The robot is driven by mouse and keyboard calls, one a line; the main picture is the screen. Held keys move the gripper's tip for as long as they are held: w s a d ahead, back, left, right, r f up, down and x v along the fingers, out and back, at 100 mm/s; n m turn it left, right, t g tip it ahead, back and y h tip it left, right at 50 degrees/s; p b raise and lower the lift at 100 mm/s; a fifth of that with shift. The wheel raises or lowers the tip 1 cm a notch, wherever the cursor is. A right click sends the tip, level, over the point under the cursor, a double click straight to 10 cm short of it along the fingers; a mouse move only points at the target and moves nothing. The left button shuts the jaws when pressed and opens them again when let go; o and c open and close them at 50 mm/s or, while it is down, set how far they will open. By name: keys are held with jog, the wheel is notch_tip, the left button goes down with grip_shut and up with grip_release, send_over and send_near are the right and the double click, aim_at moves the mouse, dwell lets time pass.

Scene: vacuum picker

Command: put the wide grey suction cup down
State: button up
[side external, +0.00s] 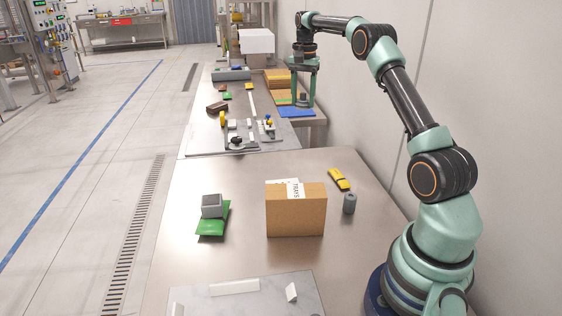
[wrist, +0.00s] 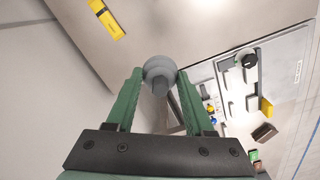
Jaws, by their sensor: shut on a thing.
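The wide grey suction cup (wrist: 160,73) is round and pale grey with a darker stub towards me. It sits between the tips of my gripper's two green fingers (wrist: 158,84) in the wrist view, and the fingers are shut on it. In the side view my gripper (side external: 303,101) points down at the far end, by the wall, above or beside a blue mat (side external: 297,112). A small grey-brown patch between the fingers there is too small to make out. I cannot tell how high the cup is above the surface beneath.
Brown boxes (side external: 277,77) stand just behind my gripper. A grey plate with several fixtures (side external: 265,143) lies to its left. On the near table are a cardboard box (side external: 296,213), a grey cylinder (side external: 349,204), a yellow piece (side external: 339,178) and a grey block on a green packet (side external: 212,224).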

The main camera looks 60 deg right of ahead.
jog(key=w+a+r+n, duration=0.1)
jog(key=w+a+n, duration=0.2)
jog(key=a, duration=1)
jog(key=n, duration=0.8)
send_over(232, 262)
jog(key=f, duration=0.2)
notch_tip(232, 262, down, 19)
jog(key=shift+f, duration=0.1)
jog(key=o, duration=1.3)
jog(key=shift+f, duration=0.1)
